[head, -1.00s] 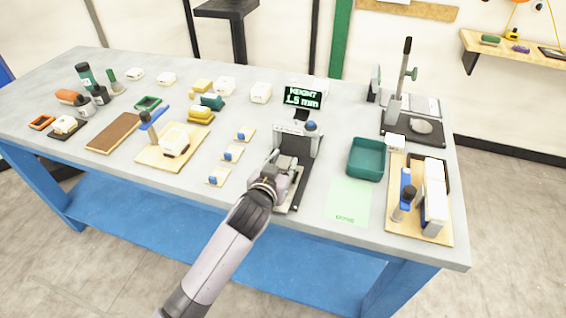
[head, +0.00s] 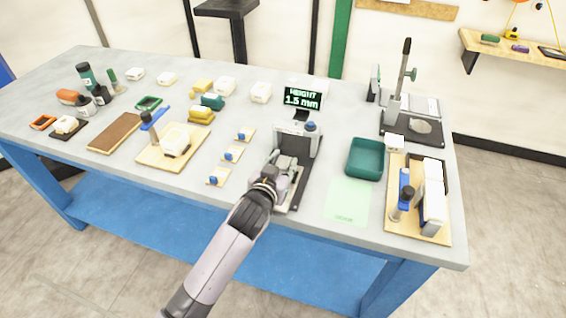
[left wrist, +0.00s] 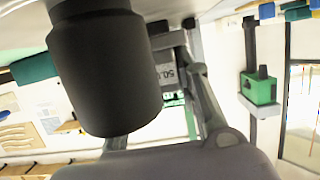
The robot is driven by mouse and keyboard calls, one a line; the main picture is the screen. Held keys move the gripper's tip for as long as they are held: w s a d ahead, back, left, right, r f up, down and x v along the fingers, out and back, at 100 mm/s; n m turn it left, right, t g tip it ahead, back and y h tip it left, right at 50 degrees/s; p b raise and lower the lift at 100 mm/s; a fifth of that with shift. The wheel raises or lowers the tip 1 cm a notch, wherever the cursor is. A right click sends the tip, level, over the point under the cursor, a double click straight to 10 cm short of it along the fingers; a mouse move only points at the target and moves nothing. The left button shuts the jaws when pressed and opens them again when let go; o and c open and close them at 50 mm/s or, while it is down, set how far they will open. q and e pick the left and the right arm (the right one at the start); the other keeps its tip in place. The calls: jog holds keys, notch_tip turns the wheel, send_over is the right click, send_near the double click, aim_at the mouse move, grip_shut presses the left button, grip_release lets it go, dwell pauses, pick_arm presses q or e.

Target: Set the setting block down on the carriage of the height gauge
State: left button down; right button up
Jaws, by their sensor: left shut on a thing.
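The height gauge (head: 303,186) stands near the front edge of the table, with a dark base, a grey upright part and a blue knob (head: 311,126). Its display (head: 302,98) reads 1.5 mm. My left gripper (head: 284,170) is over the gauge's base, in front of the upright part, and hides much of the carriage. It is shut on the setting block, a grey block (left wrist: 168,76) with "50.0" markings in the left wrist view. In the head view the block is hard to tell apart from the gripper. I cannot tell whether it touches the carriage. My right gripper is not in view.
A teal tray (head: 365,158) and a pale green mat (head: 347,200) are right of the gauge. A wooden board with a blue tool (head: 419,226) is at the right.

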pick_arm(q)
jog(key=shift+f, duration=0.35)
dwell(0.5)
jog(key=c, duration=1.1)
grip_release()
